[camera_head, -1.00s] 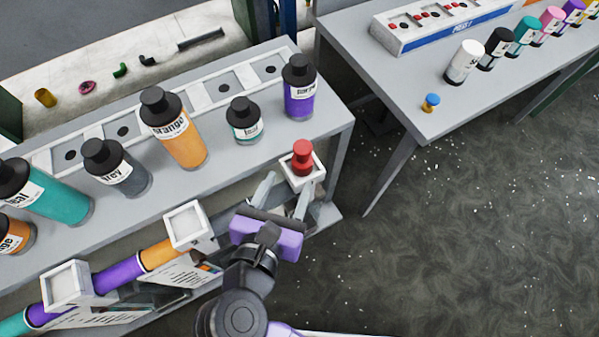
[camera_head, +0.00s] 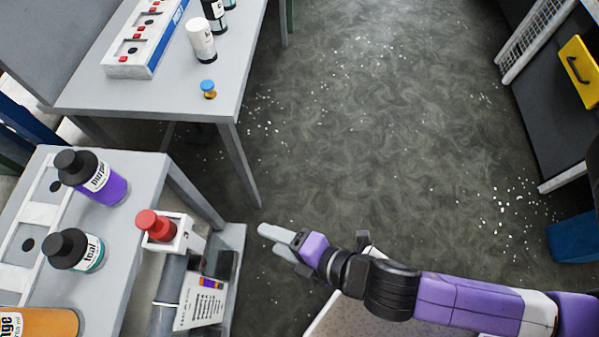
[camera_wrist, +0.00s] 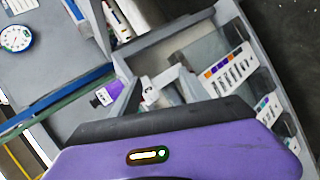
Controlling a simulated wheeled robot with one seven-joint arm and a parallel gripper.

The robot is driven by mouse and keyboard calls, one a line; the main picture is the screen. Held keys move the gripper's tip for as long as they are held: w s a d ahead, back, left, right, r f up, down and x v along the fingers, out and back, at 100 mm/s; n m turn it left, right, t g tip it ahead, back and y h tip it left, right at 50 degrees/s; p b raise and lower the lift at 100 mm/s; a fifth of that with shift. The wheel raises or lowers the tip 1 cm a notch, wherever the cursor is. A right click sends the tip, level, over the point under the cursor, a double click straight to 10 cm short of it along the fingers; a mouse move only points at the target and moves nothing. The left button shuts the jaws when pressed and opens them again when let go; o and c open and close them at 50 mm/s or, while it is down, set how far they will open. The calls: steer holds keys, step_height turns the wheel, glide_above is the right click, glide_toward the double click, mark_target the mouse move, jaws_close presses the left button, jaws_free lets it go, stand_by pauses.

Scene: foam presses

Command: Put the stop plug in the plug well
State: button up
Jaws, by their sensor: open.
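A red plug (camera_head: 156,225), which I take to be the stop plug, stands in the white square holder (camera_head: 185,236) at the near right end of the bench. The holder looks like the plug well. The plug's lower part is hidden inside it, so I cannot tell how deep it sits. My gripper (camera_head: 273,241) is open and empty, over the floor to the right of the holder and clear of it. In the wrist view, the purple gripper body (camera_wrist: 220,150) fills the bottom, and I cannot make out the plug for sure.
Purple (camera_head: 97,178) and teal (camera_head: 76,250) bottles stand on the bench close to the holder. A second table (camera_head: 165,90) beyond carries a blue-topped knob (camera_head: 208,89) and a white bottle (camera_head: 201,40). The floor (camera_head: 400,130) to the right is open.

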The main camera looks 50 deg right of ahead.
steer(key=s+d+r+m+t+h, duration=0.1)
steer(key=s+d+r+m, duration=0.3)
steer(key=m, duration=0.5)
steer(key=s+d+r+m+t+h, duration=0.1)
steer(key=s+d+r+m+t, duration=0.1)
steer(key=s+d+r+m, duration=0.2)
step_height(320, 180, up, 4)
steer(key=s+m, duration=0.2)
steer(key=m, duration=0.3)
steer(key=shift+s+d+r, duration=0.15)
steer(key=shift+s+d, duration=0.2)
steer(key=shift+s, duration=0.05)
